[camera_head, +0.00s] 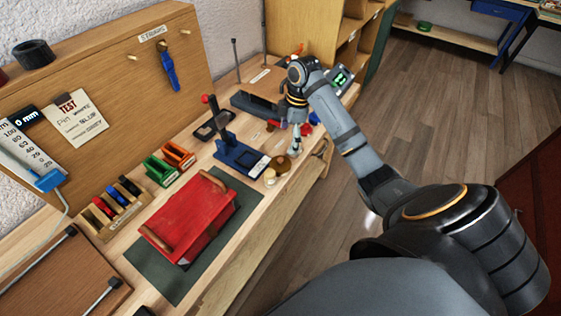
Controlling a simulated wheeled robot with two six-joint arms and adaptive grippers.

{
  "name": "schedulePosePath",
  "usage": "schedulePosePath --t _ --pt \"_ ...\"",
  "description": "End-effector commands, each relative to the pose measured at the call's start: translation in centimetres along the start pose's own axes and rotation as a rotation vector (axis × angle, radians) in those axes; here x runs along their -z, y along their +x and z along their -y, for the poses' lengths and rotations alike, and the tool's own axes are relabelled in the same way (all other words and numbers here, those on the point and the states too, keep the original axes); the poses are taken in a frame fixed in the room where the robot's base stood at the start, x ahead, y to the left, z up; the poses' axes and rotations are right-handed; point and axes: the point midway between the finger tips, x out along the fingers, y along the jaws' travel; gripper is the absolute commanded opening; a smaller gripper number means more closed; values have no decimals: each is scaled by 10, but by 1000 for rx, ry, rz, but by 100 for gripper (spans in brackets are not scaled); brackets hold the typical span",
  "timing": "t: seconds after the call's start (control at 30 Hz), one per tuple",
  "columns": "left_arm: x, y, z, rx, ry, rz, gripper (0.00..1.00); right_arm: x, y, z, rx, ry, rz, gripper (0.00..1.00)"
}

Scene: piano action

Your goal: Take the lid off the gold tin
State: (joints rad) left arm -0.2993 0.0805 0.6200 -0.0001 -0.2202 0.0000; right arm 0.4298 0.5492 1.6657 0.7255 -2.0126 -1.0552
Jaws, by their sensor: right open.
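The gold tin (281,164) appears as a small round brownish-gold shape near the front edge of the workbench, right of a blue stand. It is too small to tell the lid from the body. My right gripper (296,148) points down just behind and to the right of it. The gripper is open, and I see nothing held in it. I cannot tell whether its fingers touch the tin. My left gripper is not in view.
A small cream item (270,177) sits beside the tin. The blue stand (238,155) with a red-knobbed post is close on the left. A red case (190,218) lies on a green mat (163,283). Green (160,170) and orange (179,154) holders stand behind.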

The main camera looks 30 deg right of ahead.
Motion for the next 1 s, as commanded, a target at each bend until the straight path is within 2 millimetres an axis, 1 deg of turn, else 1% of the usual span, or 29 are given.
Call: schedulePosePath --t 0.2,0.3,0.5,0.57,0.63,0.7,0.83,0.9,1.0 --pt "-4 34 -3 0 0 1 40 -1 38 0 0 1 -1 97" --pt "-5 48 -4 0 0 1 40 0 54 0 -1 2 -1 97" --pt "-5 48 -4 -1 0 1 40 1 55 0 -2 2 0 97" --pt "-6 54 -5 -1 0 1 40 2 62 -1 -1 2 -1 97" --pt "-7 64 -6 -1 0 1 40 3 74 -2 -1 2 -2 97" --pt "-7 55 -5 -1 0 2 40 6 79 -2 3 3 -2 97" --pt "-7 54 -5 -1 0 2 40 6 100 -3 0 3 0 97" --pt "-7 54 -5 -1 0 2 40 5 104 -3 -1 2 1 97" --pt "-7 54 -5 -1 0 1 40 5 105 -3 -2 2 1 97"
